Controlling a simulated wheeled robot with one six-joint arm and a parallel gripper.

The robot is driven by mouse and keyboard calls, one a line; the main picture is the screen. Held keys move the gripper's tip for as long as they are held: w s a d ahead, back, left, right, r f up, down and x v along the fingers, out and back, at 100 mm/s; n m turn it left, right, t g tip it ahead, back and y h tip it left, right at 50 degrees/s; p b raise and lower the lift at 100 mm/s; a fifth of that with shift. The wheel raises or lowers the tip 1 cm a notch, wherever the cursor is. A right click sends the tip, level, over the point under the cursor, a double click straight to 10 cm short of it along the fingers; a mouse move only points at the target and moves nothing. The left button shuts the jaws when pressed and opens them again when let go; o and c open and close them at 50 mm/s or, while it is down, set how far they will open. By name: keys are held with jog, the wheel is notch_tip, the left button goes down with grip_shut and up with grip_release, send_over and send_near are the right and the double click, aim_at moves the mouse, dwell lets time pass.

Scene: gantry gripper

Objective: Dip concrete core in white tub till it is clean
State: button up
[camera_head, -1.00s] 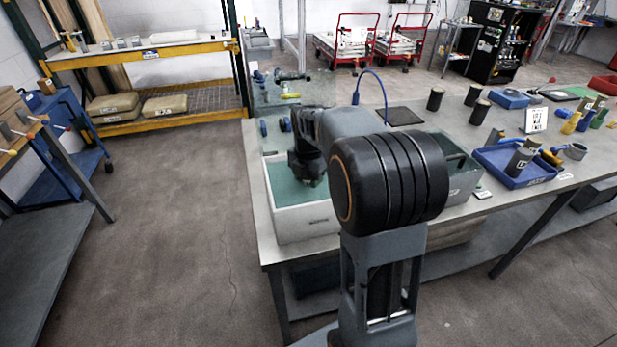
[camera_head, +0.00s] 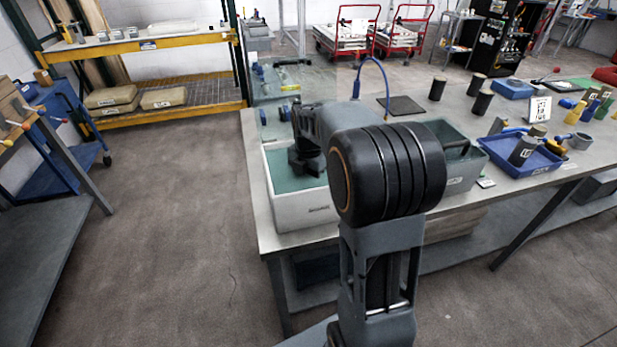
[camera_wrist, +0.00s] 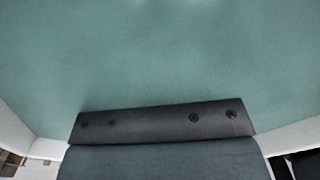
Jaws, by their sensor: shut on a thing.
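The white tub (camera_head: 306,212) stands at the near left corner of the grey workbench and holds blue-green liquid (camera_head: 285,184). My gripper (camera_head: 307,170) is over and down in the tub, low at the liquid's surface. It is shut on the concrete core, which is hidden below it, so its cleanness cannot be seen. In the wrist view, liquid (camera_wrist: 160,60) fills most of the picture, with the dark gripper body (camera_wrist: 160,122) across the bottom. The fingertips are not visible there. Pale tub walls (camera_wrist: 290,136) show at both lower sides.
A grey-green bin (camera_head: 460,170) stands right of the tub, partly behind my arm. A blue tray (camera_head: 520,163) with a dark cylinder (camera_head: 524,150) is farther right. Several dark cylinders (camera_head: 438,87) stand behind. A clear panel (camera_head: 285,85) rises behind the tub.

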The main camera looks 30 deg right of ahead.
jog(key=shift+r, duration=0.3)
jog(key=shift+r+p, duration=0.15)
jog(key=shift+p, duration=0.3)
dwell(0.9)
jog(key=shift+r+p, duration=0.1)
jog(key=shift+p, duration=0.2)
notch_tip(320, 180, up, 14)
jog(key=p, duration=1.1)
dwell(1.2)
